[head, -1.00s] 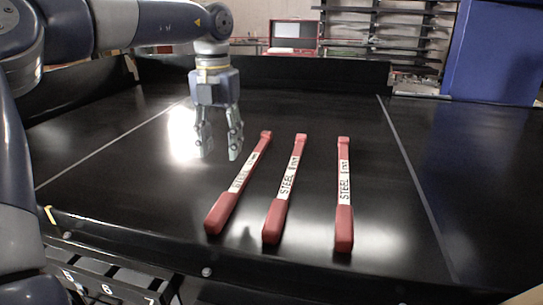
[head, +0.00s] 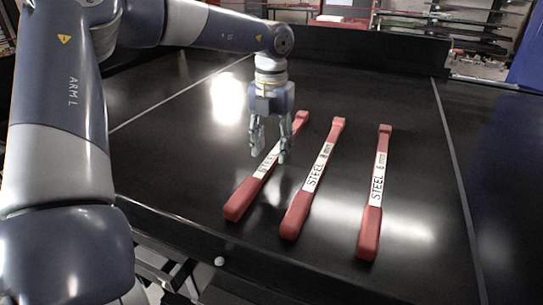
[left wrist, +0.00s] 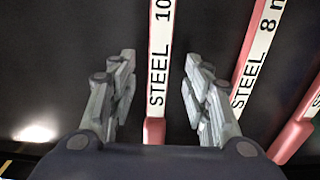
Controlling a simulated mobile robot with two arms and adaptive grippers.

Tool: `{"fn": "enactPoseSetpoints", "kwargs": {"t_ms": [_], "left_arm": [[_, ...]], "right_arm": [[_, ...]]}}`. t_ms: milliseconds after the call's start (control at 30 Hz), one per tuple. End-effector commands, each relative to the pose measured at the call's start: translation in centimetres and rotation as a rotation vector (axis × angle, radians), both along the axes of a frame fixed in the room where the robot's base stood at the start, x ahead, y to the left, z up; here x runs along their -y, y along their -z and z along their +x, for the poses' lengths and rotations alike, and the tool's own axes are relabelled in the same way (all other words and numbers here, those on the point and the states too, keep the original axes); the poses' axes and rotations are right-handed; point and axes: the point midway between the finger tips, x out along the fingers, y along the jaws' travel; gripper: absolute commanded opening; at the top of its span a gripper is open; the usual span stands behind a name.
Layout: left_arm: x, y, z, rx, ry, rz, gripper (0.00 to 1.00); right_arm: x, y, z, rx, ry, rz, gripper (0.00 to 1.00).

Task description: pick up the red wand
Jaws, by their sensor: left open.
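Three red wands with white STEEL labels lie side by side on the black conveyor: a left one (head: 243,197), a middle one (head: 314,175) and a right one (head: 377,180). The middle label reads 8 mm, the right appears to read 6 mm. My left gripper (head: 270,152) is open, pointing down at the left wand and partly hiding its label in the head view. In the left wrist view that wand (left wrist: 155,130), marked STEEL 10, runs between the open fingers (left wrist: 160,62). The middle wand (left wrist: 246,82) lies just outside the right finger. My right gripper is not in view.
The conveyor (head: 170,165) is clear left of the wands, with a grey line on each side. A low black wall (head: 390,50) closes its far side. Shelves (head: 460,30) stand behind.

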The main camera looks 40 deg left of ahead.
Motion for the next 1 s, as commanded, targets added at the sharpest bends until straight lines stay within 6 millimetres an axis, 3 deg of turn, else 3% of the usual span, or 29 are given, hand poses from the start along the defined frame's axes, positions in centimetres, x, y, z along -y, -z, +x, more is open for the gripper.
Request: {"fn": "enactPoseSetpoints", "kwargs": {"t_ms": [33, 167, 467, 667, 1000], "left_arm": [[0.1, 0.3, -0.2, -0.004, 0.001, -0.002, 0.45], [0.0, 2.0, 0.0, -0.002, 0.0, -0.002, 0.45], [0.1, 2.7, 0.0, 0.001, 0.0, -0.001, 0.45], [0.0, 2.7, 0.0, 0.001, 0.0, -0.001, 0.0], [0.0, 2.5, 0.0, 0.003, 0.0, 0.0, 0.0]], "right_arm": [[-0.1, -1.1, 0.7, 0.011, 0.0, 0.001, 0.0], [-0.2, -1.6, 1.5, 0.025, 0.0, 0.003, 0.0], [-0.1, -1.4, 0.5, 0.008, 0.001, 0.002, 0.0], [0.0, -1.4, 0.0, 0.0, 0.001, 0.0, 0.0], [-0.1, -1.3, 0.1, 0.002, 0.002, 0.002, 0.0]]}}
